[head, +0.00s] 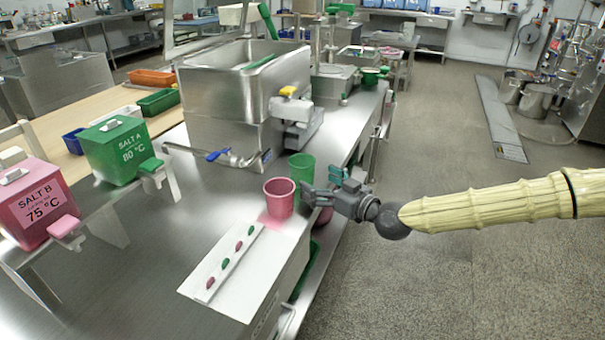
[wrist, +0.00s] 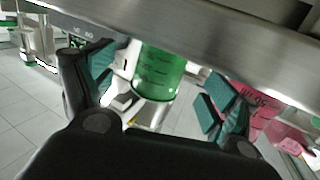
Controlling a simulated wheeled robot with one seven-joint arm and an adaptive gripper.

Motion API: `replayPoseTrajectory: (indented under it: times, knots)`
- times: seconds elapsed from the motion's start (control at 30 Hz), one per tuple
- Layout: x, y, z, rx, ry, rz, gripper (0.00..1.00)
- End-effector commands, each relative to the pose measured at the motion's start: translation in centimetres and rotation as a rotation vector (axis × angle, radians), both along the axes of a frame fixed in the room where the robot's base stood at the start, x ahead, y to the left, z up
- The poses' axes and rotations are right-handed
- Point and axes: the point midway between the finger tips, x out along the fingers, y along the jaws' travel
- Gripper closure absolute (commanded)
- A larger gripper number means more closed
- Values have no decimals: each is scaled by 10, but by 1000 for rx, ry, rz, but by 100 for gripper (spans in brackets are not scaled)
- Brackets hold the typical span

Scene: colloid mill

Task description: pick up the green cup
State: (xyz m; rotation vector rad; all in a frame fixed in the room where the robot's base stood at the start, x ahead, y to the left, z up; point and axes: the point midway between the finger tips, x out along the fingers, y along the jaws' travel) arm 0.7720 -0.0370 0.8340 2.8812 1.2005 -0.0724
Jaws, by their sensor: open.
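The green cup (head: 301,166) stands upright on the steel counter near its right edge, just behind the pink cup (head: 279,197). My gripper (head: 318,186) is to the right of both cups in the head view, its fingers pointing left toward them. In the wrist view the green cup (wrist: 160,72) shows between the two spread fingers, with dark marks on its side. My gripper (wrist: 158,88) is open there and nothing is held. Whether a finger touches the green cup cannot be told. The top of the green cup is hidden by a grey bar in the wrist view.
A white board (head: 225,265) with red and green ovals lies in front of the cups. A steel tank (head: 243,95) with a valve stands behind. A green Salt A box (head: 120,150) and pink Salt B box (head: 38,203) are left.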

Motion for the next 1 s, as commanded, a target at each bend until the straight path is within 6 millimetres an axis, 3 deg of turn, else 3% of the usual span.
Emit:
replayPoseTrajectory:
  times: [0.33,0.6,0.9,0.93,1.0]
  knots:
    - [16,17,-2,1,1,-1,13]
    - [38,42,-4,1,1,-2,13]
    - [44,46,-4,1,1,-4,13]
    - [44,46,-4,1,1,-4,15]
    - [44,46,-4,1,1,-4,27]
